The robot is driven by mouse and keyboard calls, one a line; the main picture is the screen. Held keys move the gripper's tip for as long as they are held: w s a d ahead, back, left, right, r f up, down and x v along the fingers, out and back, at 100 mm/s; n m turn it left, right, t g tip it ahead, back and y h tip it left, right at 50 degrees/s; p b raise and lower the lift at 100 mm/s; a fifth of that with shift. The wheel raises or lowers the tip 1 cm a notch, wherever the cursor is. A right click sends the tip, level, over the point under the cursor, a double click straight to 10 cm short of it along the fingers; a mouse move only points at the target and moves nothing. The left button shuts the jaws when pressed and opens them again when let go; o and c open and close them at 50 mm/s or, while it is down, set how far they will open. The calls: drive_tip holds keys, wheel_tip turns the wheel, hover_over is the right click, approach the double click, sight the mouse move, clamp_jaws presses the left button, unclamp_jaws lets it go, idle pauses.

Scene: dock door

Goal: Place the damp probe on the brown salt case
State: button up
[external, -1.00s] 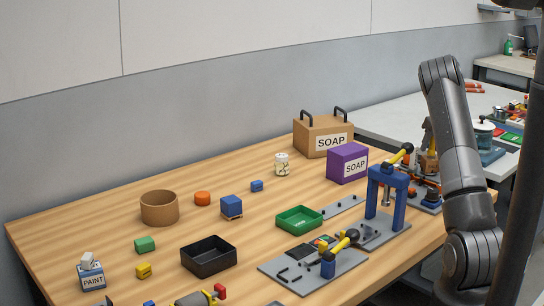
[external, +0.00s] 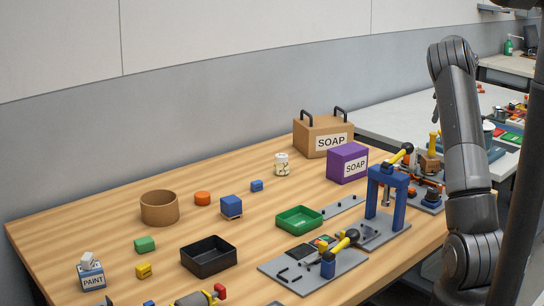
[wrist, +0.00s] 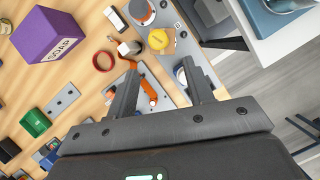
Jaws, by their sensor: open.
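The brown case (external: 318,138) with two dark handles stands at the back right of the wooden table; its label reads SOAP, and I see no case labelled salt. I cannot make out the damp probe for certain. A small white and black device (wrist: 116,18) lies at the top of the wrist view and may be it. My gripper (wrist: 160,68) is open and empty, with its fingers apart above the table's right end. In the external view my arm hides the gripper.
A purple SOAP box (external: 347,163) stands in front of the brown case; it also shows in the wrist view (wrist: 48,35). A blue press (external: 387,195), an orange clamp (wrist: 149,91) and a yellow-handled tool (wrist: 158,40) crowd the right end. The left rear tabletop is clear.

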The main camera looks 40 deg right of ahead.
drive_tip(key=a+r+n+y, duration=0.1)
drive_tip(key=a+r+n, duration=0.2)
drive_tip(key=a+n, duration=0.55)
drive_tip(key=a+r+n+t+y, duration=0.1)
drive_tip(key=a+r+n, duration=0.25)
drive_tip(key=a, duration=0.95)
drive_tip(key=a+r+n, duration=0.3)
drive_tip(key=a+n, duration=0.3)
drive_tip(key=a, duration=0.5)
drive_tip(key=s+a+f+n, duration=0.2)
drive_tip(key=s+a+n, duration=0.7)
drive_tip(key=a+n, duration=0.2)
drive_tip(key=s+a+f+n, duration=0.3)
drive_tip(key=s+a+n, duration=0.6)
drive_tip(key=a+n, duration=0.2)
drive_tip(key=shift+s+a+f+t, duration=0.15)
drive_tip(key=shift+a+t, duration=0.15)
drive_tip(key=shift+a, duration=0.6)
